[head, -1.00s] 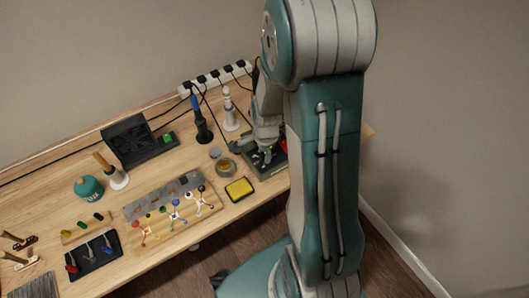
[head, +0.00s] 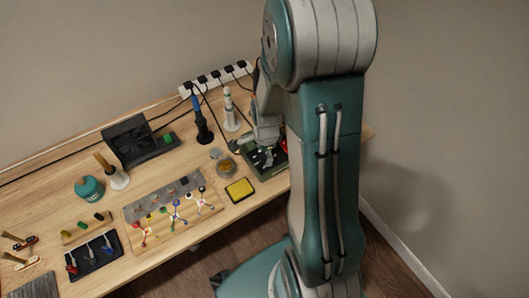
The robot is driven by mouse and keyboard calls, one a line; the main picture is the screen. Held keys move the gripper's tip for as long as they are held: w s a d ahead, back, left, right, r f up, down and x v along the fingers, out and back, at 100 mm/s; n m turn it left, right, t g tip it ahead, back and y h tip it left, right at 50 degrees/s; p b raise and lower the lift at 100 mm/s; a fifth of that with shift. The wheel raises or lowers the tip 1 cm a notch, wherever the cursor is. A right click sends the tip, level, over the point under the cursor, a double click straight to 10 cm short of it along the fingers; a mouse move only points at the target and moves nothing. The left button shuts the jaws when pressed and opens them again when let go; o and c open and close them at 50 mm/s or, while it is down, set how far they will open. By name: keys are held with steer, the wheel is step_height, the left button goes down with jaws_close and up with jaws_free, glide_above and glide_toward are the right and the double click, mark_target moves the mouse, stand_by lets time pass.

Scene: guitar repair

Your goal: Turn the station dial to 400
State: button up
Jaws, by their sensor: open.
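The soldering station (head: 268,170) is a dark green box at the right end of the workbench, partly hidden behind my arm. A small red patch shows on its right side. My gripper (head: 264,155) is over the station's top, pointing down, and its fingers are small and partly blended with the box. Its fingers look spread. The dial and its markings are too small or hidden to make out, so I cannot tell whether my fingers touch it.
A yellow sponge tray (head: 240,190) and a small round tin (head: 226,167) sit left of the station. A blue-handled iron (head: 201,120) and a white holder (head: 230,108) stand behind. A power strip (head: 216,78) with cables runs along the wall.

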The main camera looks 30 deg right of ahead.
mark_target(265, 156)
step_height(265, 156, up, 12)
steer(key=shift+s, duration=0.35)
steer(key=shift+a, duration=0.1)
stand_by(0.4)
steer(key=s+a+r+n+t, duration=0.4)
steer(key=s+a+r+n, duration=0.6)
steer(key=n, duration=0.9)
step_height(265, 156, up, 5)
steer(key=shift+s+a+f+t, duration=0.1)
steer(key=shift+s+a+t, duration=0.3)
steer(key=shift+s, duration=0.8)
steer(key=shift+d, duration=0.1)
